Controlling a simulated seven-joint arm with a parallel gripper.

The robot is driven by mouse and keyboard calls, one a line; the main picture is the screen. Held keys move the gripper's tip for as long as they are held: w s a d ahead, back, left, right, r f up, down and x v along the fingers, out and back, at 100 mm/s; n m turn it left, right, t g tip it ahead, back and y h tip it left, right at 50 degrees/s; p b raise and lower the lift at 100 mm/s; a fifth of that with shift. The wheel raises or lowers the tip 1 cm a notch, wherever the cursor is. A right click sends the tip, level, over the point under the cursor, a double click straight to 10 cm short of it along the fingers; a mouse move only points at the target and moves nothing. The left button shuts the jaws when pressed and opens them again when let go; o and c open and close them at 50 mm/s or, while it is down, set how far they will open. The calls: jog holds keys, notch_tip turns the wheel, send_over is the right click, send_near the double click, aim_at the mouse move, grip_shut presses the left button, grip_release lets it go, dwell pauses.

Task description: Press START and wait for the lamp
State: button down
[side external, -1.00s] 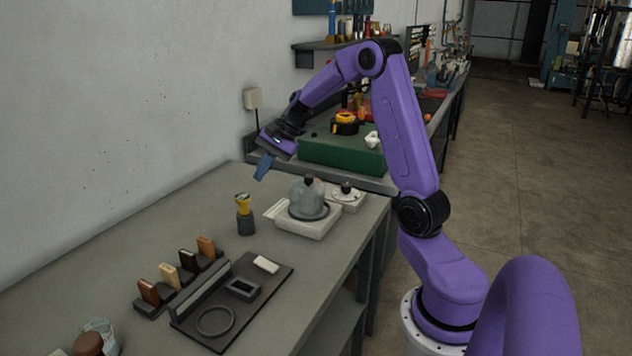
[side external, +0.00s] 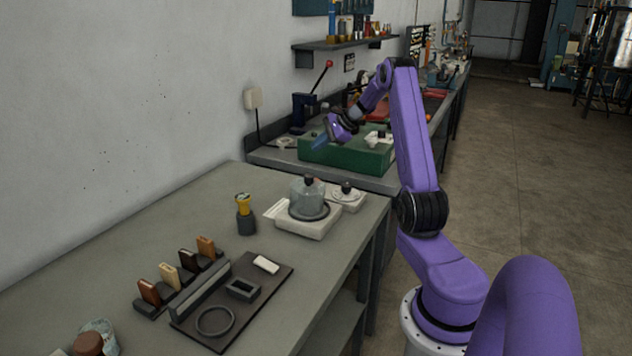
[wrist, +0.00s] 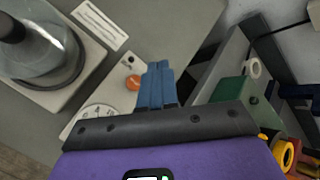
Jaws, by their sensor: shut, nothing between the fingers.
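A white unit with a round dial (wrist: 98,112) bears an orange button (wrist: 133,82); its lettering is too small to read. The unit also shows in the side external view (side external: 347,198), next to a glass-domed apparatus (side external: 309,205) on a white base. The dome shows in the wrist view (wrist: 40,50) at upper left. My gripper (side external: 319,143) is shut and empty, with its blue fingers over the left end of the green box. In the wrist view the fingertips (wrist: 158,66) appear just right of the orange button, apart from it. I cannot make out a lit lamp.
The green box (side external: 345,158) stands on the farther bench, beside a dark press with a red-knobbed lever (side external: 328,64). A yellow-topped holder (side external: 245,215) and a dark tray (side external: 215,325) occupy the near bench. The bench between has bare space.

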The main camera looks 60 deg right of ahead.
jog(key=shift+f, duration=0.1)
jog(key=shift+f, duration=4.3)
jog(key=shift+f, duration=0.15)
jog(key=shift+f, duration=0.3)
jog(key=shift+f, duration=0.65)
jog(key=shift+r, duration=1.1)
jog(key=shift+r, duration=2.5)
